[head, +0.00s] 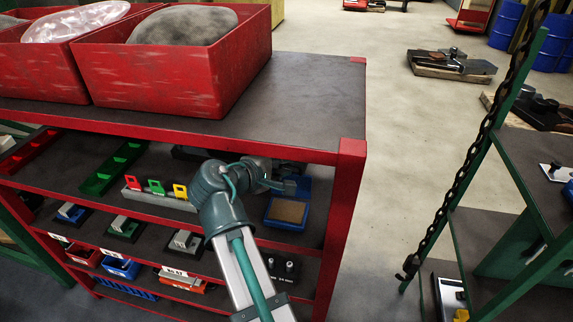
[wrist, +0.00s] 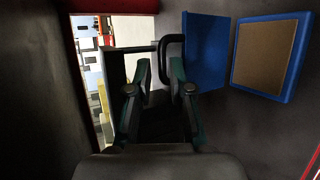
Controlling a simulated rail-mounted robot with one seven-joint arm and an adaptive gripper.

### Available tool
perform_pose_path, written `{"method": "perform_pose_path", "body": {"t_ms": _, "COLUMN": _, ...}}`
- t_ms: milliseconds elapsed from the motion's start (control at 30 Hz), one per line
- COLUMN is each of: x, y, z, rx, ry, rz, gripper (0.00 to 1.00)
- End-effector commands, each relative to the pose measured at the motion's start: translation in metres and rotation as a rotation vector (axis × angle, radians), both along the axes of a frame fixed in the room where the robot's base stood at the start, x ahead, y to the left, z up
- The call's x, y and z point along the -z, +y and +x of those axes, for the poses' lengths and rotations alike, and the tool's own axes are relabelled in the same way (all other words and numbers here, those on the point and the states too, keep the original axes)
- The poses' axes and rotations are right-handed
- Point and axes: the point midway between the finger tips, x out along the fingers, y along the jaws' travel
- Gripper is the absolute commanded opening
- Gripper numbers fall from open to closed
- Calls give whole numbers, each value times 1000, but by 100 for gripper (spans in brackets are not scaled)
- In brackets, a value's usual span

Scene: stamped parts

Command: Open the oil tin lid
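The oil tin (head: 287,212) is a shallow blue box with a brown inside showing, on the upper shelf of the red rack. In the wrist view the tin (wrist: 270,58) lies at the upper right. Its blue lid (wrist: 203,80) is a panel beside it, swung away from the opening, with a dark looped handle (wrist: 163,60). My gripper (wrist: 160,68) has its two fingers apart. The handle is at the right finger; I cannot tell whether they touch. In the head view my gripper is beside the lid, mostly hidden by my own wrist.
The red rack's corner post (head: 343,215) stands close right of the tin, with the dark top board (head: 310,95) above. Left on the same shelf are a grey block with coloured tags (head: 160,195) and a green tray (head: 113,168).

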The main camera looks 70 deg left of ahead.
Motion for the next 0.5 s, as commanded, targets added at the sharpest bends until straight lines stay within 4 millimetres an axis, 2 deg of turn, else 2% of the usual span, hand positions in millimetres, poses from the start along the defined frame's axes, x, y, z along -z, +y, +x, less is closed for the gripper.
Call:
{"method": "perform_pose_path", "body": {"t_ms": 300, "x": -26, "y": -33, "z": -45, "rx": -2, "ry": -1, "rz": 2, "gripper": 20}}
{"method": "perform_pose_path", "body": {"t_ms": 500, "x": -38, "y": -47, "z": -67, "rx": -2, "ry": -2, "rz": 3, "gripper": 20}}
